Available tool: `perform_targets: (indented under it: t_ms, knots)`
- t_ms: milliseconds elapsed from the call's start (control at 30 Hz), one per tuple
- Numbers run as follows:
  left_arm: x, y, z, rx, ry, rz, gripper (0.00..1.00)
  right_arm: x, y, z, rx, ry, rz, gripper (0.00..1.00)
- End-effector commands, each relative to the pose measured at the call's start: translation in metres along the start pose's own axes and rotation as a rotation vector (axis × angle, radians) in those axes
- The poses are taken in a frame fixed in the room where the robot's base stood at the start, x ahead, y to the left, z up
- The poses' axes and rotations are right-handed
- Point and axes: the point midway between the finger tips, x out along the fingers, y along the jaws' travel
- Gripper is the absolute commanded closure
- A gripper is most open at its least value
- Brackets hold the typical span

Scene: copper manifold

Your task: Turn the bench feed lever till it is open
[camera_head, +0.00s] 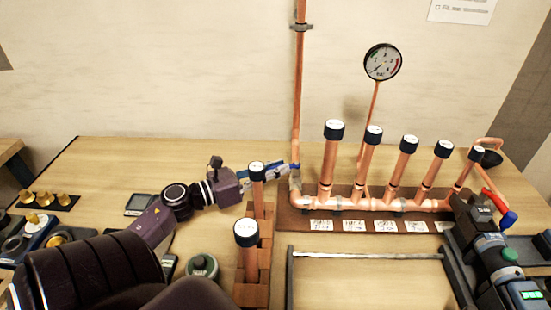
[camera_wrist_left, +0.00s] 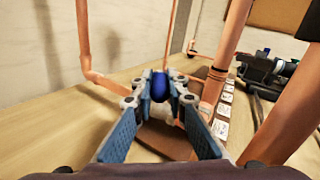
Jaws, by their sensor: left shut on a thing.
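The bench feed lever shows as a blue grip (camera_wrist_left: 160,86) between my left fingers in the left wrist view. My left gripper (camera_wrist_left: 161,88) is shut on it, one finger on each side. In the head view my left gripper (camera_head: 284,169) reaches in from the left to the left end of the copper manifold (camera_head: 375,204), near the foot of the tall vertical pipe (camera_head: 299,90). There the gripper and a capped pipe hide most of the lever, so its angle is hard to tell. My right gripper is not in view.
Several dark-capped copper pipes (camera_head: 368,152) rise from the manifold. A round gauge (camera_head: 382,62) stands behind. Two capped pipes (camera_head: 247,262) stand close by my left arm. A dark machine (camera_head: 490,250) and a red lever (camera_head: 492,200) are at right.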

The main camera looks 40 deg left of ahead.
Motion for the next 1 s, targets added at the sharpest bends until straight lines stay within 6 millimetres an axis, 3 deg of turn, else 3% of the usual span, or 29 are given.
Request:
perform_targets:
  t_ms: [433, 467, 600, 867, 1000]
  knots:
    - [0.0, -0.001, 0.0, 0.0, -0.002, 0.01, 1.0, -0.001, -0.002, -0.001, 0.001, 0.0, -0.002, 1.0]
    - [0.0, -0.001, 0.0, 0.0, -0.002, 0.01, 0.84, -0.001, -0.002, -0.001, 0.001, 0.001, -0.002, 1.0]
    - [0.0, -0.001, 0.0, 0.0, -0.002, 0.009, 0.69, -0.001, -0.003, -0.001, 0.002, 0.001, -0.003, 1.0]
    - [0.0, -0.001, -0.001, 0.0, -0.002, 0.009, 0.69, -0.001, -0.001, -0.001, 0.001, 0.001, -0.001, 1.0]
    - [-0.01, -0.001, -0.002, -0.002, -0.001, 0.011, 0.69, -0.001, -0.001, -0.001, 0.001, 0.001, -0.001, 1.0]
